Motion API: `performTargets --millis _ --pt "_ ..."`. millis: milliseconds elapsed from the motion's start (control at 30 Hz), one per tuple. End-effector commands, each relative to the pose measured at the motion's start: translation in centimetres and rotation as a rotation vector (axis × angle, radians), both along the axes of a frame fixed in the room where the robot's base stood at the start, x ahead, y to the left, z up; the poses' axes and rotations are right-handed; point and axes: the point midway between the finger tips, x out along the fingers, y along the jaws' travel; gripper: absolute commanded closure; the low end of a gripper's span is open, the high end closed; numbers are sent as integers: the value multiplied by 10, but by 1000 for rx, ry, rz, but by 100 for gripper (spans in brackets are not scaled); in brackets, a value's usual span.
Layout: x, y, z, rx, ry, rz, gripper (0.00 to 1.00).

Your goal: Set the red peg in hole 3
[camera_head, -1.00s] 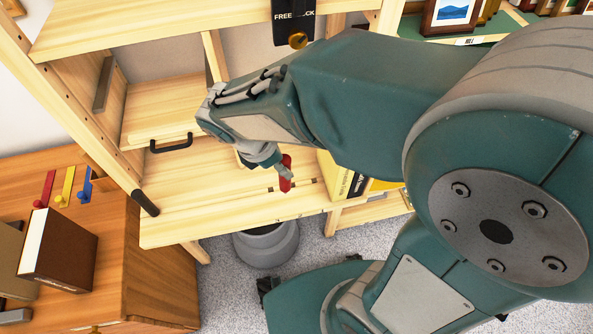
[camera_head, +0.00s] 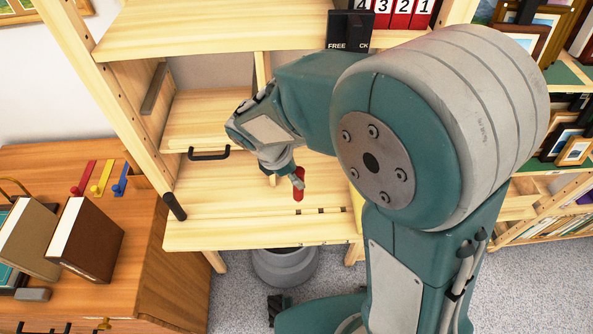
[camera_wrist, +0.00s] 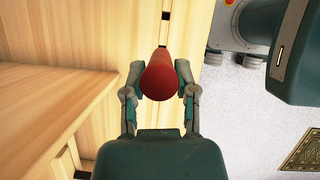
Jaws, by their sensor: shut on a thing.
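The red peg (camera_head: 299,184) is held by my gripper (camera_head: 292,172) above the pale wooden shelf board (camera_head: 230,218). In the wrist view the red peg (camera_wrist: 160,76) sits between the two fingers of my gripper (camera_wrist: 160,88), which are shut on it. Small dark holes (camera_head: 298,212) lie in a row along the board's front part, below and right of the peg. A dark hole (camera_wrist: 166,15) also shows beyond the peg in the wrist view. I cannot read hole numbers, and the peg hides part of the board there. The peg appears clear of the board.
A black handle (camera_head: 209,155) sticks out at the left. A grey bin (camera_head: 285,266) stands below the board. A brown cabinet (camera_head: 160,285) with books is on the left.

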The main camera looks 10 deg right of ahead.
Motion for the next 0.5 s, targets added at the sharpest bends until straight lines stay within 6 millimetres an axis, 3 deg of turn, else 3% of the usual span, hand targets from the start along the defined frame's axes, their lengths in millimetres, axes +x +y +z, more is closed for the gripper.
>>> performTargets --millis 500 --pt "0 0 -22 1 0 0 100"
